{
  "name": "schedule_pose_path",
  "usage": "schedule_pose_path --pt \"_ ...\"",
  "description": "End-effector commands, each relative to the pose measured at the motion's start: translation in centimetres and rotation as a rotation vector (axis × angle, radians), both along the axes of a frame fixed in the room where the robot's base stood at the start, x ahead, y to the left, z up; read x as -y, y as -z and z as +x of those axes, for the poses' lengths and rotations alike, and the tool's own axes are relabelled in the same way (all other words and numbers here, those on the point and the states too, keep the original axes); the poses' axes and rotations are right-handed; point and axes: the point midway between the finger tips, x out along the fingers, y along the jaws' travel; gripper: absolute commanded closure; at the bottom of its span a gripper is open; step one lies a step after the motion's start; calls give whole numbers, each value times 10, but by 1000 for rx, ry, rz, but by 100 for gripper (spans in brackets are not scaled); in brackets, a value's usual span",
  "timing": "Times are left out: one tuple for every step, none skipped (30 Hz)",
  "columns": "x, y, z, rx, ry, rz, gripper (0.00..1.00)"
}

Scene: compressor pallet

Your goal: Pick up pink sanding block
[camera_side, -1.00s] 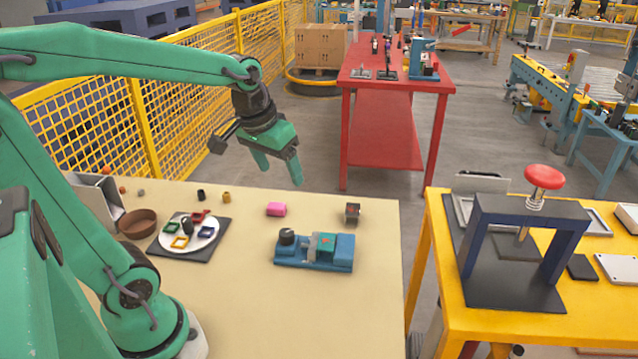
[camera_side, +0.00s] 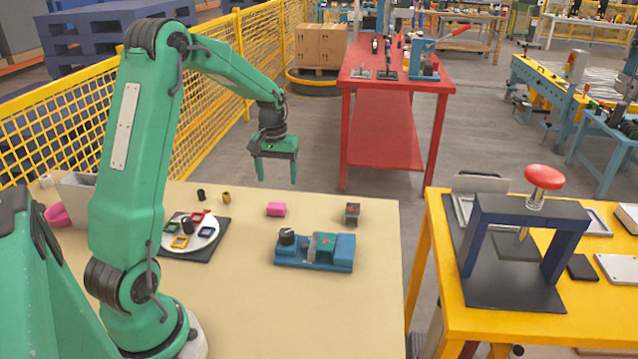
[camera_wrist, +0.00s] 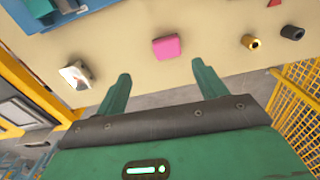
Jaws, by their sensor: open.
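The pink sanding block (camera_side: 276,209) lies flat on the beige table, near its far edge. It also shows in the wrist view (camera_wrist: 167,47), just beyond and between my fingertips. My gripper (camera_side: 276,182) is open and empty, pointing down above the table's far edge. It is above the block and apart from it. In the wrist view both fingers of my gripper (camera_wrist: 158,72) are spread wide with nothing between them.
A blue fixture (camera_side: 315,252) stands in front of the block. A small dark-and-red cube (camera_side: 352,213) is to its right. A brass cylinder (camera_side: 227,197) and a black cylinder (camera_side: 201,195) are to its left. A white plate (camera_side: 190,246) with coloured frames lies further left.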

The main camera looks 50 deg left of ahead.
Motion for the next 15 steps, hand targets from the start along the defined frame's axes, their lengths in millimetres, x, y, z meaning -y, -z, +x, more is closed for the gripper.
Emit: schedule_pose_path --pt "-7 8 0 -10 -16 -6 29" --pt "-10 11 0 -13 -23 -8 29" --pt "-13 15 1 -17 -31 -10 29" --pt "-15 17 1 -19 -35 -12 29" --pt "-16 19 1 -22 -39 -13 29" --pt "-18 20 1 -23 -43 -15 29" --pt "-19 21 1 -24 -45 -16 29" --pt "-19 21 1 -24 -46 -16 29" --pt "-20 22 1 -24 -47 -16 29" --pt "-20 22 1 -24 -47 -16 29" --pt "-20 22 1 -24 -47 -16 29" --pt "-19 22 1 -24 -47 -16 29" --pt "-19 23 1 -25 -47 -15 29" --pt "-19 24 1 -25 -46 -15 29" --pt "-19 27 1 -25 -46 -15 29"
